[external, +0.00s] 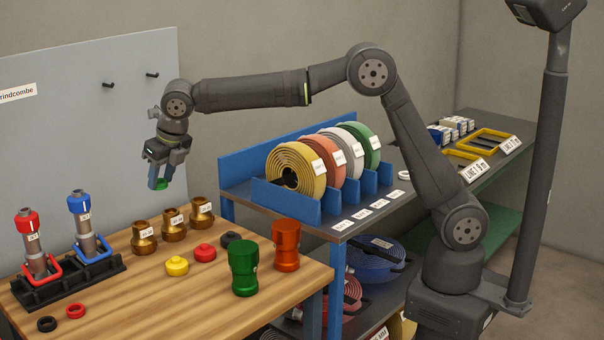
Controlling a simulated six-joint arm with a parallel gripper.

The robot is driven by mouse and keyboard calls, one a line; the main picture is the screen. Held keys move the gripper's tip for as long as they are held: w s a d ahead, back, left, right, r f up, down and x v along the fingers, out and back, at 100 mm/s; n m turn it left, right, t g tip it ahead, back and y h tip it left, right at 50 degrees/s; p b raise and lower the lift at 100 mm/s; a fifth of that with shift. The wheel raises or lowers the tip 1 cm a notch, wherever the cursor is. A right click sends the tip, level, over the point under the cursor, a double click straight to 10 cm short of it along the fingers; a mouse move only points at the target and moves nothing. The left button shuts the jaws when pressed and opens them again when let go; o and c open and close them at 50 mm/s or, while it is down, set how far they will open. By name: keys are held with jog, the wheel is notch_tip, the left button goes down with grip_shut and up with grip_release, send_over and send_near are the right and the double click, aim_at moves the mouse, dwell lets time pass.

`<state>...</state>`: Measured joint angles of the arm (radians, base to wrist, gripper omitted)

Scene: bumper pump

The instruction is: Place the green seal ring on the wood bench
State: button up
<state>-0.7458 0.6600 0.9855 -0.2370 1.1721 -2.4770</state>
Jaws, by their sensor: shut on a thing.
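My gripper (158,172) is up in the air above the back part of the wood bench (200,296). It is shut on the green seal ring (158,184), which shows as a small green piece between and below the fingers. The fingers hide part of the ring. The ring is well clear of the bench top. On the bench's front left lie a black ring (47,324) and a red ring (76,311), flat and apart from each other.
A black rack (70,288) with red and blue nozzles fills the bench's left. Brass fittings (173,224), small caps (205,253), a green coupling (243,272) and an orange coupling (286,246) stand at the back and right. The bench's front middle is bare.

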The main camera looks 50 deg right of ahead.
notch_tip(320, 180, down, 10)
jog(key=r, duration=0.1)
send_over(139, 283)
jog(key=s, duration=0.1)
jog(key=f, duration=0.7)
jog(key=shift+s+d+f, duration=0.15)
jog(key=shift+s+d, duration=0.05)
jog(key=shift+f, duration=2.05)
jog(key=shift+f, duration=0.2)
jog(key=o, duration=0.9)
jog(key=shift+o, duration=0.2)
jog(key=shift+r, duration=0.1)
jog(key=v, duration=1.2)
jog(key=shift+a+r, duration=0.1)
